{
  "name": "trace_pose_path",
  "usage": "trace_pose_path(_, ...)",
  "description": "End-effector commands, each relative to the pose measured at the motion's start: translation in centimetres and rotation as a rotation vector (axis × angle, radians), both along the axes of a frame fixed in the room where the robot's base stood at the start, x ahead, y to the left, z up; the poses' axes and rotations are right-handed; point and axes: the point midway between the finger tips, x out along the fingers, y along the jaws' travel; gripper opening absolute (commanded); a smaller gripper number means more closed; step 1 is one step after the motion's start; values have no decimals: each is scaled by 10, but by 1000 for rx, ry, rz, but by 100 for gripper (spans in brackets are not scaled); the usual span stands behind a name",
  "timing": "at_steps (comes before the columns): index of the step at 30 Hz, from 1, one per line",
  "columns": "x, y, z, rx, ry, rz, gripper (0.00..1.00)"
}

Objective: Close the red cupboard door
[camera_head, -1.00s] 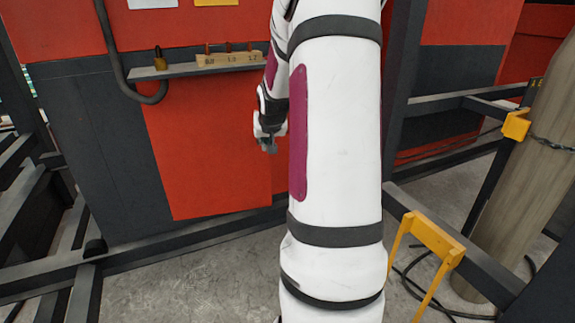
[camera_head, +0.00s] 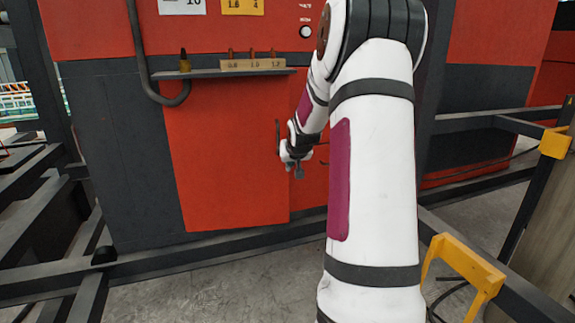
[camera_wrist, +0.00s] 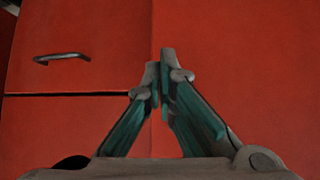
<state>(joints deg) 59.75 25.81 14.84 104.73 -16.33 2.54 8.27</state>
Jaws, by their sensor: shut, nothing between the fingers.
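The red cupboard door (camera_head: 225,160) is the tall red panel left of my arm in the head view, with a dark upright handle (camera_head: 277,138) near its right edge. It looks about flush with the cupboard front, but I cannot tell if a small gap is left. My gripper (camera_head: 298,172) is beside the door's right edge; contact cannot be told. In the wrist view my gripper (camera_wrist: 160,75) has its fingertips together and empty, in front of red panels near a vertical seam. A dark handle (camera_wrist: 62,58) shows on the left panel there.
Dark frame beams (camera_head: 190,245) run low in front. A yellow bracket (camera_head: 465,262) stands at lower right. My arm hides much of the middle.

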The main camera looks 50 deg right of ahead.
Motion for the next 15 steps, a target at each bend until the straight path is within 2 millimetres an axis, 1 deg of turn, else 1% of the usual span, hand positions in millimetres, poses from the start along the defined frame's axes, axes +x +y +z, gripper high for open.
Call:
trace_pose_path(1, 6, -5, -10, 1, 0, 1, 0)
trace_pose_path(3, 15, -13, -6, -1, -3, -1, 0)
trace_pose_path(6, 23, -21, -6, 0, -2, -1, 0)
trace_pose_path(10, 31, -27, -5, 0, -1, -1, 0)
trace_pose_path(15, 34, -30, -5, 1, 0, -1, 0)
